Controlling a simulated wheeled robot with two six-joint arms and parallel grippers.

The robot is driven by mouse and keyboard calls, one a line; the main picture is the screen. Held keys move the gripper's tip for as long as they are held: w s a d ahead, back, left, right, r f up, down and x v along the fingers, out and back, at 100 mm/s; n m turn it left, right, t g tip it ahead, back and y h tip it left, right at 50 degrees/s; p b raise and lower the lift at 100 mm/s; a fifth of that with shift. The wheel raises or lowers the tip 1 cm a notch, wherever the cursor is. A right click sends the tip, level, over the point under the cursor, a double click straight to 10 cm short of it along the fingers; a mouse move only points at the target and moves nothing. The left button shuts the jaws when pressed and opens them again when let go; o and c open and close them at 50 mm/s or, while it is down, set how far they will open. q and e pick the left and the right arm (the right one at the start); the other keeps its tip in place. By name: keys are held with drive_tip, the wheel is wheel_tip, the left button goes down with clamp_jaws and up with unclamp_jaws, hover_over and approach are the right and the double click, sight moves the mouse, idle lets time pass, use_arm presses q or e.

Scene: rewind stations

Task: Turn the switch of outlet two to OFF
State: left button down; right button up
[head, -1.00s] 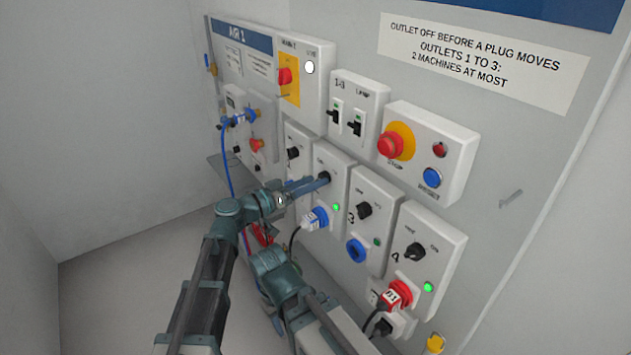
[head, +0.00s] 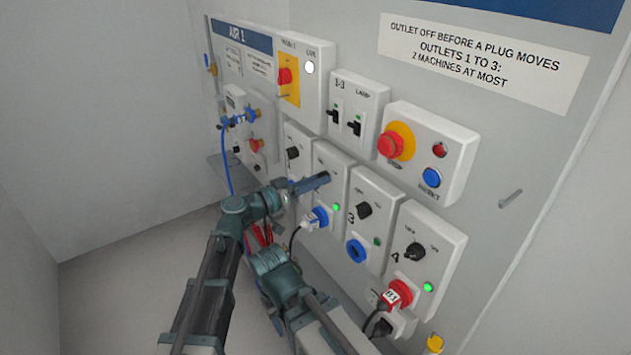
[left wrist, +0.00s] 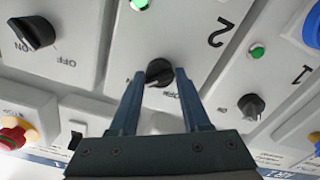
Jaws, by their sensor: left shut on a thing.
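The outlet two panel (head: 334,162) is on the wall, with a lit green lamp (head: 337,207) and a blue plug (head: 316,218) below its switch. My left gripper (head: 324,178) reaches the switch from the left and hides it in the head view. In the left wrist view the black rotary switch of outlet two (left wrist: 159,71) sits between the two fingers of my left gripper (left wrist: 157,77), which is shut on it. The number 2 (left wrist: 221,32) shows beside it. The switch's exact pointer direction is hard to tell. My right gripper is not in view.
The outlet three switch (head: 364,210) and outlet one switch (head: 292,153) are close on either side. The outlet four panel (head: 438,242) has a red plug and a lit lamp. A red stop button (head: 390,146) and blue reset button (head: 432,177) are above right.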

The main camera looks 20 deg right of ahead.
use_arm(q)
drive_tip(key=shift+f+n, duration=0.1)
drive_tip(key=shift+n, duration=8.8)
drive_tip(key=shift+c, duration=2.1)
unclamp_jaws()
drive_tip(key=shift+a, duration=0.1)
drive_tip(key=v, duration=1.3)
drive_tip(key=shift+a, duration=0.35)
